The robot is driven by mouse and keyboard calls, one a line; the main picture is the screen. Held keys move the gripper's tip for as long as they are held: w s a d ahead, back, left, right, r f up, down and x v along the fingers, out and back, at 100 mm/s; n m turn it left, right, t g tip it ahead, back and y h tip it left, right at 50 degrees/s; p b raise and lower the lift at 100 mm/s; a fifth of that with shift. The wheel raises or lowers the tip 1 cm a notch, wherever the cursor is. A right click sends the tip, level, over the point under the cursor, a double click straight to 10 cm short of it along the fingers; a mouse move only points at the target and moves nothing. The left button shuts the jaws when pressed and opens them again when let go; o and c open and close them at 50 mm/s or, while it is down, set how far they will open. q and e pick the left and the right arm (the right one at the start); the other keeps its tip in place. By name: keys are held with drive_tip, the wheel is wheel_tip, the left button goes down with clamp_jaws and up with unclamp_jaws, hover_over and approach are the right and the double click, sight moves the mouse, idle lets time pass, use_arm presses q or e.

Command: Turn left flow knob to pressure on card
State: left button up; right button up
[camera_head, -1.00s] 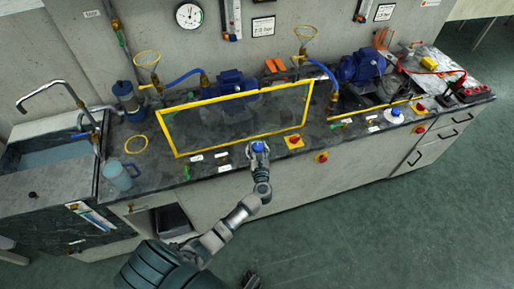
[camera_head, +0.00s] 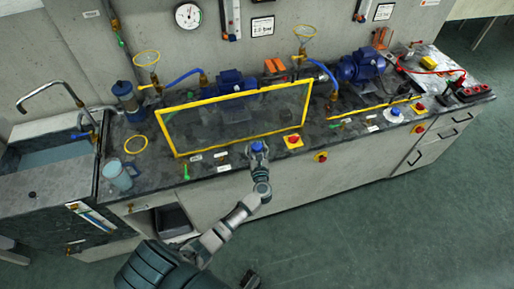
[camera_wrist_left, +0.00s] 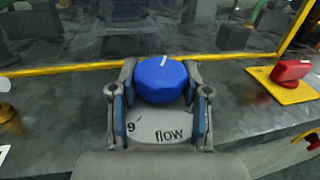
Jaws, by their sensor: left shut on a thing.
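The left flow knob (camera_wrist_left: 161,79) is blue with a white mark on top, and it sits on the bench in front of the yellow-framed guard; it also shows in the head view (camera_head: 257,147). My left gripper (camera_head: 258,154) is shut on the knob, with one finger on each side of it in the wrist view (camera_wrist_left: 160,95). A plate reading "flow" (camera_wrist_left: 165,134) lies below the knob between the fingers. The card (camera_head: 262,25) hangs on the wall, its writing too small to read surely. My right gripper is not identifiable.
The yellow-framed clear guard (camera_head: 163,126) stands just behind the knob. A jug (camera_head: 118,176) and sink (camera_head: 52,160) are at the left. A second blue-topped knob (camera_head: 396,113) is farther right.

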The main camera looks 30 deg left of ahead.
use_arm(q)
drive_tip(key=o, duration=1.2)
drive_tip(key=shift+r, duration=0.1)
drive_tip(key=shift+c, duration=0.2)
drive_tip(key=v, duration=1.2)
